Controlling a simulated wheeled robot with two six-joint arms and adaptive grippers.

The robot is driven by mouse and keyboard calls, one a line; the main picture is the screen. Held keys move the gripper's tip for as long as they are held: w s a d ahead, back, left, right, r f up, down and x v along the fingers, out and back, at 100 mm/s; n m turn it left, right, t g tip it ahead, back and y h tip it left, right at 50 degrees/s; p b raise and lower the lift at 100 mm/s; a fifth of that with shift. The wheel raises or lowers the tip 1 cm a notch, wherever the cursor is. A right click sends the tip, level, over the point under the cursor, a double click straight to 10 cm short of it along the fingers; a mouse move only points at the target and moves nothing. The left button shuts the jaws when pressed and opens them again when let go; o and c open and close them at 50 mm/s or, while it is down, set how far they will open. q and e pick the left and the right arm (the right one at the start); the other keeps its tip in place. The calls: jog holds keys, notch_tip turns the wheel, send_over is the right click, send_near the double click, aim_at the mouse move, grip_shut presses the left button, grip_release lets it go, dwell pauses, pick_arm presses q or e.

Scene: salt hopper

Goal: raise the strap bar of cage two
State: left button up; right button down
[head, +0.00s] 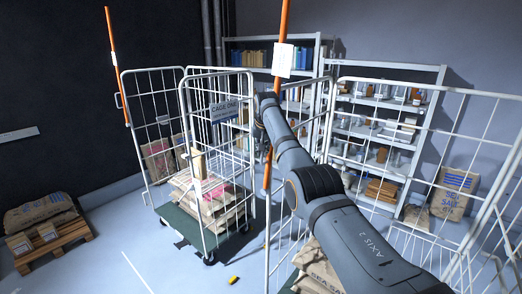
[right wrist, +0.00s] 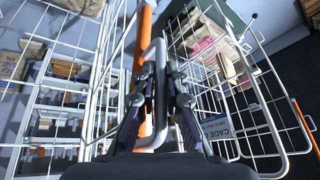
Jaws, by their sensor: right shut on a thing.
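The near cage on the right, cage two (head: 426,104), is a white wire roll cage with sacks low inside. Its orange strap bar (head: 285,22) stands nearly upright at the cage's left front and carries a white tag (head: 283,60). My right gripper (right wrist: 161,98) is shut on the grey bent handle (right wrist: 159,57) beside the orange bar (right wrist: 146,25). In the head view my right arm hides the handle and most of the gripper (head: 266,106). My left gripper is not in view.
Cage one (head: 224,107), holding sacks, stands left of cage two; another orange bar (head: 112,40) is upright at its left. Shelves (head: 385,74) line the back. A pallet of sacks (head: 70,240) is at far left. A yellow object (head: 233,280) lies on the floor.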

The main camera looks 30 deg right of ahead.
jog(key=shift+a, duration=0.1)
dwell(0.3)
jog(key=c, duration=1.7)
grip_release()
jog(key=shift+o, duration=1.1)
jog(key=shift+w+f, duration=0.1)
jog(key=shift+o, duration=0.4)
jog(key=shift+w, duration=0.15)
jog(key=v, duration=1.2)
